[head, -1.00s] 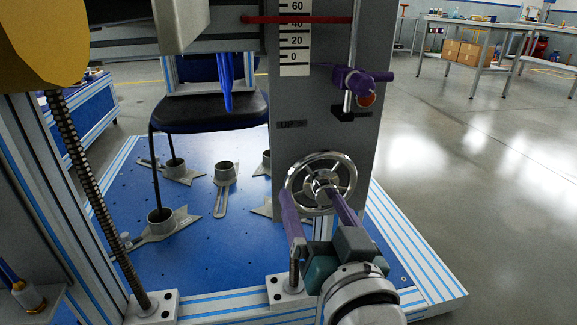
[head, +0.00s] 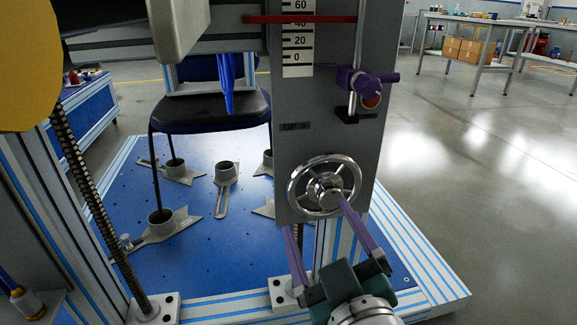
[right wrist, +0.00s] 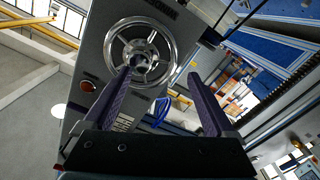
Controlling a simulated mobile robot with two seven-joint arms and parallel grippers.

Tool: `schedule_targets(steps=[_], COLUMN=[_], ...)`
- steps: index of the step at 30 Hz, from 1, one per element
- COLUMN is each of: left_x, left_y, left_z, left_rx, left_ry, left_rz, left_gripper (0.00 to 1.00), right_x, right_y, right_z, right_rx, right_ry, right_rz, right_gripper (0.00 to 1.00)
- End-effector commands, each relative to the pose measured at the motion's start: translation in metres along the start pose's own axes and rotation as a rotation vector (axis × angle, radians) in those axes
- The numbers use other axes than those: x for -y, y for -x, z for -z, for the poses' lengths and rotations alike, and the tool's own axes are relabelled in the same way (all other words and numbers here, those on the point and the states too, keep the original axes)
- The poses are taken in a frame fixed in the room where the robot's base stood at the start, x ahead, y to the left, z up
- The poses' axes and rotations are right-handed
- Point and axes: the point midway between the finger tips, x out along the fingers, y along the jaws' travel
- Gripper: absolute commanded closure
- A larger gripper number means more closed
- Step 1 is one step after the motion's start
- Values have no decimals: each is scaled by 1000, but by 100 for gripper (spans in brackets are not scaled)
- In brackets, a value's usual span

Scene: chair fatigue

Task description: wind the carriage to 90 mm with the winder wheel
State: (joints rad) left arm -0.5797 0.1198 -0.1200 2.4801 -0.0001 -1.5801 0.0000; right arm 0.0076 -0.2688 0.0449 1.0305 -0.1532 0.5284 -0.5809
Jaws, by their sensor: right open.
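The chrome winder wheel (head: 351,178) has spokes and a central hub and is mounted on a grey upright panel (head: 318,140). It also shows in the right wrist view (right wrist: 172,52). My right gripper (head: 316,211) is open and empty just in front of the wheel's lower part. One purple finger overlaps the hub region in both views; the other is off to the side. I cannot tell whether a finger touches the wheel. The red pointer (head: 300,19) crosses the scale (head: 297,70) slightly above the 40 mark. My left gripper is not identifiable in view.
An "UP" arrow label (head: 295,126) is on the panel. A black chair seat (head: 212,112) stands behind on the blue base plate (head: 200,255). Open floor lies right.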

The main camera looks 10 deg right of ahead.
Motion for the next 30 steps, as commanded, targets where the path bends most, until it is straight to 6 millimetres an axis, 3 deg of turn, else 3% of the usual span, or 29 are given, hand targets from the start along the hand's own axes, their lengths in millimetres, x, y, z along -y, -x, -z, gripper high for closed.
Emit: schedule_targets(steps=[10,18,21,30], left_x=[0,-1,-1,-1], left_y=[-2,-18,-20,-19], left_z=[-1,-6,-7,-6], left_rx=[0,0,0,1], left_ry=[0,0,0,0], left_rz=[0,0,0,0], left_gripper=[50,50,50,50], right_x=[0,-3,-5,-7], right_y=[0,-1,-1,-2], right_z=[-1,-19,-21,-20], right_rx=[1,2,2,1], right_ry=[63,604,734,778], right_rz=[-3,-7,-7,-9], right_gripper=[10,10,10,10])
